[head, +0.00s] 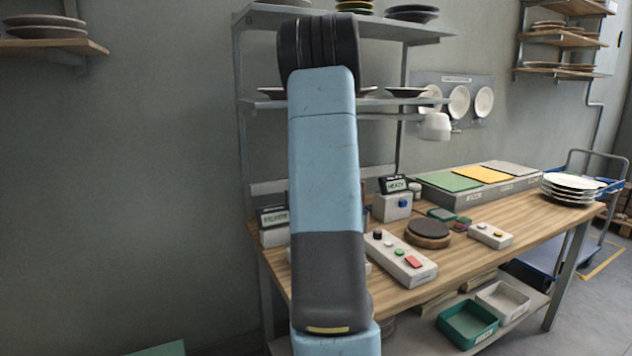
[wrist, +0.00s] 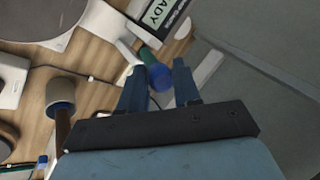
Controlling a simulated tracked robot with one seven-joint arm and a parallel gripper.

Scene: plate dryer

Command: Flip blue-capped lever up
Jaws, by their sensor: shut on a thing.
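In the wrist view, the two dark blue fingers of my gripper (wrist: 159,67) stand on either side of a round blue cap (wrist: 160,78). My gripper is shut on this blue-capped lever. A green part (wrist: 147,56) shows just beyond the cap, close to a white housing. Whether the lever points up or down is hard to tell from this angle. In the head view, my arm hides my gripper and the lever it holds.
On the wooden bench are a button panel (head: 400,262), a dark round pad (head: 429,229) and a small switch box (head: 490,236).

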